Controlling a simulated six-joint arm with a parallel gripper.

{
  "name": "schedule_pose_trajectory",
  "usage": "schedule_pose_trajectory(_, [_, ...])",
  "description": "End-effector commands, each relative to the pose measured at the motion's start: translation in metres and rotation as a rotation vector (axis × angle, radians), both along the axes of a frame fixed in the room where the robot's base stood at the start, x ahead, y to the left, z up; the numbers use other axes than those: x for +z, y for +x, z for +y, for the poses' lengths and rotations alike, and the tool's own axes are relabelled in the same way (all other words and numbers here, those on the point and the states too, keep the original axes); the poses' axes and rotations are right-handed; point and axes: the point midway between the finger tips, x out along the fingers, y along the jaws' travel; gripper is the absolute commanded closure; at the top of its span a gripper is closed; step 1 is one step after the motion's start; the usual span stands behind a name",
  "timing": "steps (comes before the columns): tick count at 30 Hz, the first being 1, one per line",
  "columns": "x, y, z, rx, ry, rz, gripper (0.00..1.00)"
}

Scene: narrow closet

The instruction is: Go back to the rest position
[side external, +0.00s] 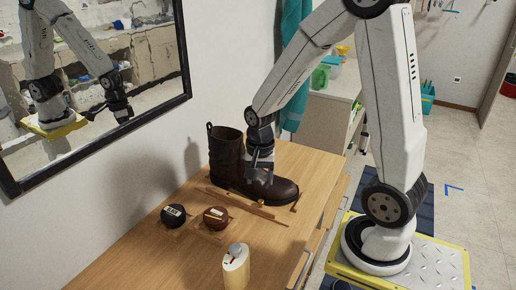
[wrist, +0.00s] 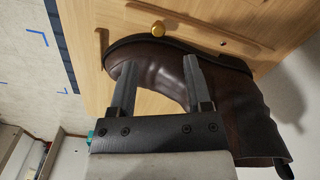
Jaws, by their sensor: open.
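My gripper (side external: 262,172) points down over the instep of a dark brown boot (side external: 226,168) on the wooden dresser top (side external: 120,245). In the wrist view the two fingers (wrist: 160,64) are spread apart, with the boot (wrist: 152,58) showing between and beyond them. Nothing is clamped in the fingers. I cannot tell whether a finger touches the boot. The boot stands upright, its toe towards the right in the side view. My gripper hides part of its middle.
Wooden strips (side external: 262,212) and a brass knob (wrist: 158,28) lie beside the boot. A black tin (side external: 173,216), a brown tin (side external: 216,217) and a pale bottle (side external: 236,270) stand nearer. A framed mirror (side external: 187,50) hangs on the left wall. A teal cloth (side external: 291,30) hangs behind my arm.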

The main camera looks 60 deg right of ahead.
Motion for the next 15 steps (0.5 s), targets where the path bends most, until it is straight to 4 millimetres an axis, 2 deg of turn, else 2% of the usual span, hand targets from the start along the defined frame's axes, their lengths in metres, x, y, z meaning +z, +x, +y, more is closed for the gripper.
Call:
schedule_pose_trajectory(8, [0.004,-0.003,0.024,0.276,-0.02,-0.052,0.37])
schedule_pose_trajectory(15, [0.009,-0.011,0.057,0.695,-0.065,-0.127,0.37])
